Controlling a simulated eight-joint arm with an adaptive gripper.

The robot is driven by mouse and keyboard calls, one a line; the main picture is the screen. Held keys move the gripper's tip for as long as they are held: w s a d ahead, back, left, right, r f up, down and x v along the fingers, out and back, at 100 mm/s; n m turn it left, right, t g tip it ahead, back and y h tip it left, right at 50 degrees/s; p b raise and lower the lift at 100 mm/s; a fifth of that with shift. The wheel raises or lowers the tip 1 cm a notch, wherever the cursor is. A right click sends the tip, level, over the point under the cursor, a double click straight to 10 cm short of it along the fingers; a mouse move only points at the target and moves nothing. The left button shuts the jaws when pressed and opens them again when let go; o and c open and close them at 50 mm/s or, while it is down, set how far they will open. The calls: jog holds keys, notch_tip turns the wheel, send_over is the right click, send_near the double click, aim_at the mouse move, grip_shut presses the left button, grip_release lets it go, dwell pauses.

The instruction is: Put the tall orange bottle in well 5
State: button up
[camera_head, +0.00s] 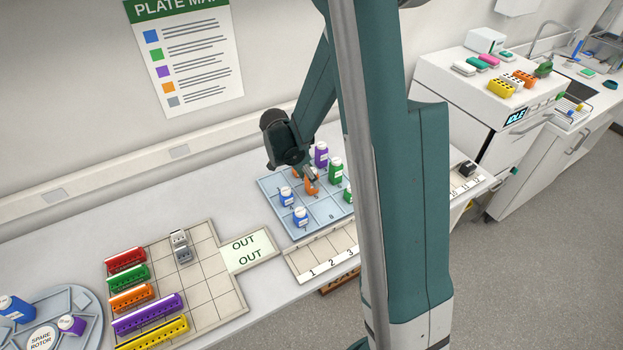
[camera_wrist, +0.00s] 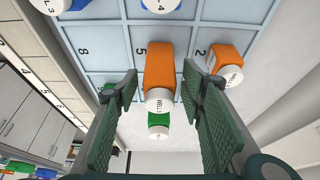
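A tall orange bottle (camera_wrist: 160,68) with a white cap stands upright in the cell marked 5 of the blue gridded tray (camera_wrist: 109,45). It also shows beneath my gripper in the head view (camera_head: 312,187). A shorter orange bottle (camera_wrist: 208,60) is by the cell marked 2. My gripper (camera_wrist: 163,85) is open, with one finger on each side of the tall bottle and small gaps visible to both. In the head view my gripper (camera_head: 309,174) is low over the tray, and it partly hides the orange bottles.
Two blue bottles (camera_head: 286,197), a purple bottle (camera_head: 321,154) and green bottles (camera_head: 336,169) stand on the tray close to my gripper. A numbered strip (camera_head: 325,256) lies in front of it. A beige board (camera_head: 203,299) with coloured racks is at the left.

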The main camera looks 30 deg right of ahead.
jog(key=v, duration=1)
jog(key=shift+a+r, duration=0.1)
jog(key=shift+a, duration=0.05)
jog(key=shift+r, duration=0.1)
dwell(0.5)
jog(key=s+a+r+n+t+y, duration=0.25)
jog(key=s+a+r+n, duration=0.35)
jog(key=s+r+n, duration=0.4)
jog(key=s+a+r+n+t+y, duration=0.1)
jog(key=s+a+r+n+t, duration=0.1)
jog(key=s, duration=0.5)
jog(key=s+a+r+n+t+y, duration=0.1)
jog(key=s+a+r+n+t, duration=0.1)
jog(key=s+a+r+n, duration=0.2)
jog(key=shift+s+a+n+t, duration=0.35)
jog(key=shift+s+a+n, duration=0.75)
jog(key=shift+s, duration=0.5)
jog(key=shift+a, duration=0.1)
